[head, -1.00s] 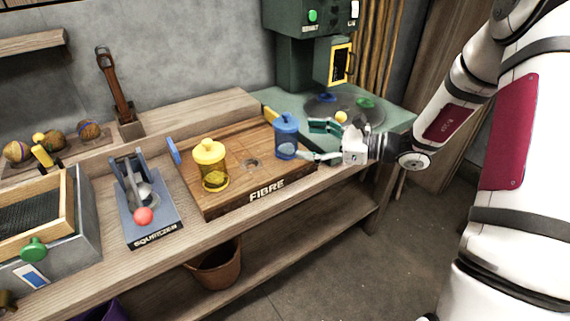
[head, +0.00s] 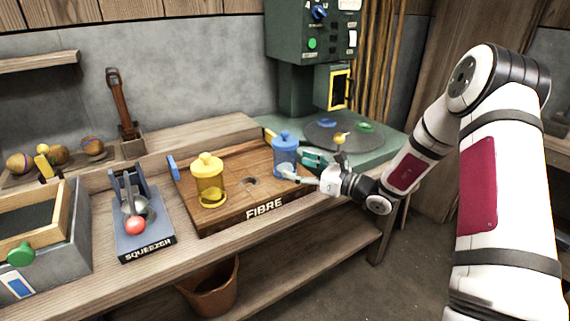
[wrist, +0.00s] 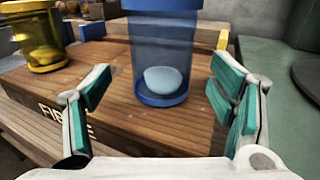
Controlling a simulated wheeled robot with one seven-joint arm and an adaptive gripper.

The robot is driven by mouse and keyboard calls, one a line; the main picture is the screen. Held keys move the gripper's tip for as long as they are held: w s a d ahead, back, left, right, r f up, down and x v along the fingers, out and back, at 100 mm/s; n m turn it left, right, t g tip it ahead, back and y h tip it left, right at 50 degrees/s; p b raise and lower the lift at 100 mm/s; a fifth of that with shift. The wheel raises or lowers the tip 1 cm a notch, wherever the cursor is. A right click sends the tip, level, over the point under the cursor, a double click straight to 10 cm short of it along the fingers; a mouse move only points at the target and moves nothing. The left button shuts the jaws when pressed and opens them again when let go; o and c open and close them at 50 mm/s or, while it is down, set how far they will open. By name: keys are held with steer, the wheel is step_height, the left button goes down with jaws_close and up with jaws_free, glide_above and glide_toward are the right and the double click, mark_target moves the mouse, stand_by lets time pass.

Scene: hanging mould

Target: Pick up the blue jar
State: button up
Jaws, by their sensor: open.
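The blue jar (head: 285,158) stands upright at the right end of the wooden FIBRE board (head: 226,214). It is see-through, with a blue lid and base. In the wrist view the blue jar (wrist: 163,58) shows a pale rounded lump inside, and its top is cut off by the frame. My gripper (head: 302,166) is open beside the jar on its right. In the wrist view its teal-padded fingers (wrist: 160,92) stand apart, one to each side of the jar's lower part, with the jar just ahead of them. I see no finger touching it.
A yellow jar (head: 209,182) stands on the same board, left of the blue one. The squeezer (head: 140,222) is further left. A green machine (head: 312,60) with a round plate (head: 342,134) stands behind on the right.

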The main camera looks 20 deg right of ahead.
mark_target(294, 154)
steer(key=b+x, duration=0.1)
steer(key=x, duration=0.4)
steer(key=shift+w+f+b, duration=0.2)
steer(key=shift+b, duration=0.1)
steer(key=c, duration=1.6)
steer(key=shift+r, duration=0.1)
steer(key=shift+r, duration=0.5)
steer(key=r+p, duration=0.1)
steer(key=r, duration=0.1)
steer(key=shift+s+r+p, duration=0.35)
steer(key=s+a+r+p, duration=0.1)
steer(key=s+a+p, duration=0.25)
steer(key=s, duration=1.05)
steer(key=s+r+p, duration=0.4)
steer(key=r, duration=0.1)
steer(key=s+d+r+p, duration=0.1)
steer(key=s+r+p, duration=0.1)
steer(key=r+p, duration=0.1)
steer(key=shift+s+r, duration=0.1)
steer(key=shift+s, duration=0.15)
